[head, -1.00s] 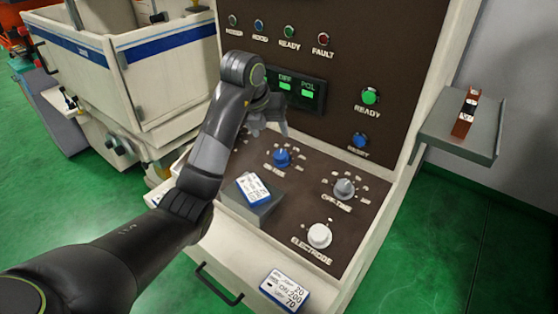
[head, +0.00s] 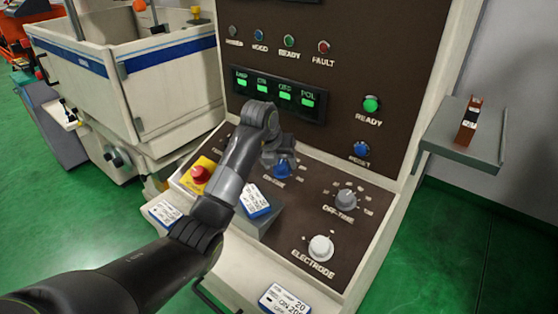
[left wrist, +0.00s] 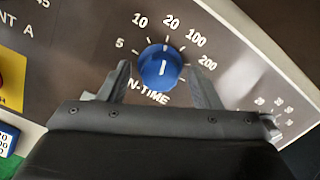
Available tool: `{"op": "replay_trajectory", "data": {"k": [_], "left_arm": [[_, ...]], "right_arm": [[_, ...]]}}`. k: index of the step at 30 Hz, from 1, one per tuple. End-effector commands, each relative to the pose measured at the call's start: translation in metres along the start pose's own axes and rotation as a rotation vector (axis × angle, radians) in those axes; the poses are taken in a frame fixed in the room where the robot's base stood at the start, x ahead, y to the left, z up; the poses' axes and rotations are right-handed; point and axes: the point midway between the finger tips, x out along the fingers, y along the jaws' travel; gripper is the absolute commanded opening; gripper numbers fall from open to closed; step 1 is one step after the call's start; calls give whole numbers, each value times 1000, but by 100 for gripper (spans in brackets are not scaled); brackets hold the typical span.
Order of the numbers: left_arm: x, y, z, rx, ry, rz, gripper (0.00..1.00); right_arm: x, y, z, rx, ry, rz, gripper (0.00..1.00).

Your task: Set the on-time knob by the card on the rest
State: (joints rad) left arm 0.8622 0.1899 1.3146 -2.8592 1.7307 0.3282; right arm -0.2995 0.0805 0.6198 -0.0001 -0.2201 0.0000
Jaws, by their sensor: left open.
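The blue on-time knob (head: 283,168) is on the sloped brown panel; in the left wrist view the knob (left wrist: 160,66) has a white line pointing up, near the 20 mark. Its scale runs 5, 10, 20, 100, 200. My left gripper (head: 278,152) is open above the knob. In the left wrist view the fingers of my left gripper (left wrist: 162,78) are on either side of the knob, with no clear contact. A white and blue card (head: 256,200) lies on a grey block (head: 262,221); its print is too small to read surely. My right gripper is not in view.
Other cards lie on the front ledge (head: 285,300) and at the left (head: 163,213). A red stop button (head: 200,174), grey off-time knob (head: 346,199) and white electrode knob (head: 320,247) surround the area. A side shelf (head: 455,143) is at right.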

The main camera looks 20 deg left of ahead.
Motion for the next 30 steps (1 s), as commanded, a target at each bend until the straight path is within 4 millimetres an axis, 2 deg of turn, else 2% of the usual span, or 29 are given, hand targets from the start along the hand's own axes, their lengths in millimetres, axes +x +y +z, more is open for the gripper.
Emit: {"op": "replay_trajectory", "data": {"k": [8,18,30], "left_arm": [[2,0,0,0,0,0,58],[2,0,0,0,0,0,13],[4,1,-1,78,1,-6,13]], "right_arm": [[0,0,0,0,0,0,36],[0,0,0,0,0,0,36],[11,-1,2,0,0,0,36]]}}
